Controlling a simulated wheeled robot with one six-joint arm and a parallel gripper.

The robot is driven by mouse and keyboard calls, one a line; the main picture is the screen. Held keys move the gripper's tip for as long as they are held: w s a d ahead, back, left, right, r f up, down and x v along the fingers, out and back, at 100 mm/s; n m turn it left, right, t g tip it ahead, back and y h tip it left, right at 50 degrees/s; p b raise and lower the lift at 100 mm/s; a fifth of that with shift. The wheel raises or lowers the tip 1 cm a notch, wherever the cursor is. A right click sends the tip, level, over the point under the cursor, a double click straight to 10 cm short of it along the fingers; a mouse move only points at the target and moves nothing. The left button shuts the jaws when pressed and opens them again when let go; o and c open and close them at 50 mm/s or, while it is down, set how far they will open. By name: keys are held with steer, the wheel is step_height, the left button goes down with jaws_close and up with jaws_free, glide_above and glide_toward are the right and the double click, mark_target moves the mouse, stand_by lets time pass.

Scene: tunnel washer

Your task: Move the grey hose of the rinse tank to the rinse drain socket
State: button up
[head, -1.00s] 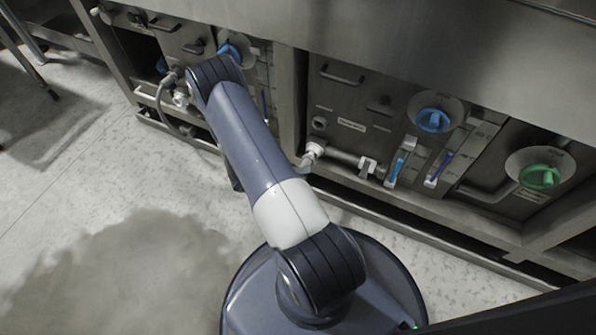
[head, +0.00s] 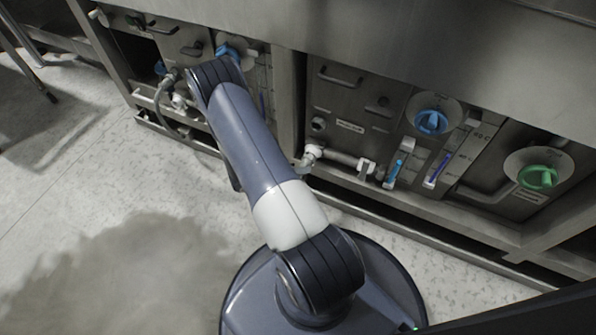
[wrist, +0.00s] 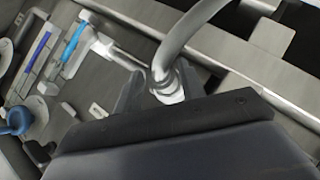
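The grey hose (head: 160,108) hangs from a fitting on the left panel and curves down to the right until my arm hides it. In the wrist view the hose (wrist: 183,33) bends down to a pale metal coupling (wrist: 168,84). My gripper (wrist: 160,92) has a finger on each side of this coupling and appears closed on it; the contact faces are partly hidden. In the head view my gripper is hidden behind my arm.
A pipe (head: 342,158) with a white valve runs low along the right panel. Blue (head: 431,122) and green (head: 538,177) knobs and upright gauges (head: 397,168) stick out there. A metal post (head: 289,95) divides the panels.

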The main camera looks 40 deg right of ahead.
steer(key=o, duration=0.3)
steer(key=p+v, duration=0.3)
steer(key=v, duration=0.8)
steer(key=shift+f, duration=0.2)
steer(key=b+x, duration=0.3)
steer(key=x, duration=0.7)
steer(key=shift+s+d, duration=0.15)
steer(key=shift+s, duration=0.05)
